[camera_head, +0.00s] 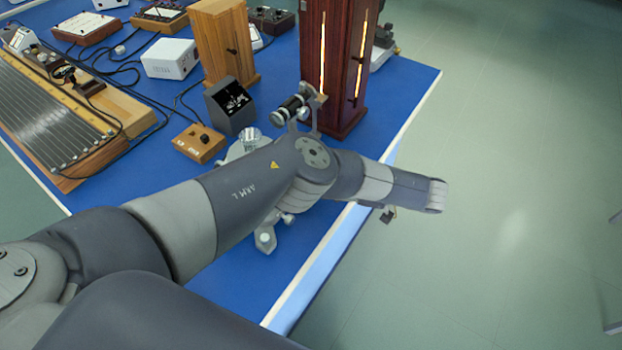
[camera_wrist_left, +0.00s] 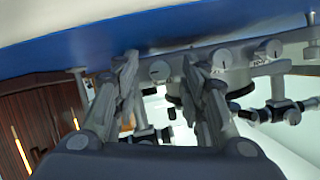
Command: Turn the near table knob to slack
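The spectrometer shows in the head view around my left arm, which hides most of it; its grey base foot (camera_head: 265,240) and the black tube (camera_head: 290,107) stick out. In the left wrist view, which is tilted nearly upside down, my left gripper (camera_wrist_left: 163,72) has its two fingers apart. A round grey knob with a dark mark (camera_wrist_left: 160,70) appears between the fingertips; I cannot tell whether they touch it. Two similar knobs (camera_wrist_left: 222,58) (camera_wrist_left: 273,48) sit to its right. I cannot tell which is the near table knob. My right gripper is not in view.
A wooden lamp housing (camera_head: 335,60) with glowing slits stands behind the spectrometer. A small wooden switch box (camera_head: 199,143) and a dark meter box (camera_head: 231,105) stand to the left. The blue bench (camera_head: 225,275) ends at a pale right edge, with open floor beyond.

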